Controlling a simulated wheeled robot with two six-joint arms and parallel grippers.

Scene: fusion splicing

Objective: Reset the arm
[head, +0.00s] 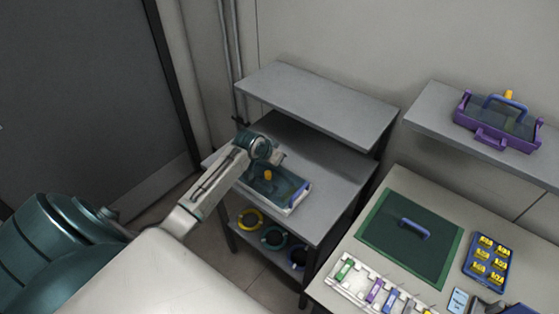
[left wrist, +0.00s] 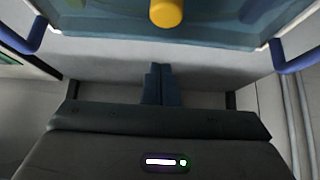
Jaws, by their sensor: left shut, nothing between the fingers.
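My left arm reaches in from the left over the shelf unit. My left gripper (head: 277,159) is at the far end of the arm, above the back part of a teal-lidded tray with a blue handle (head: 272,184) on the middle shelf. In the left wrist view its two dark fingers (left wrist: 158,84) are together with nothing between them. That view also shows the tray's teal lid (left wrist: 215,32), a yellow knob (left wrist: 166,12) and blue handles at both sides. The fingers seem apart from the tray. My right gripper is not in view.
The grey shelf unit (head: 320,104) has an upper shelf above the tray and coloured rings below. A purple tray (head: 490,126) sits on a right-hand shelf. The table holds a green mat (head: 385,232), a blue tray of yellow pieces (head: 468,272) and a white rack (head: 340,287).

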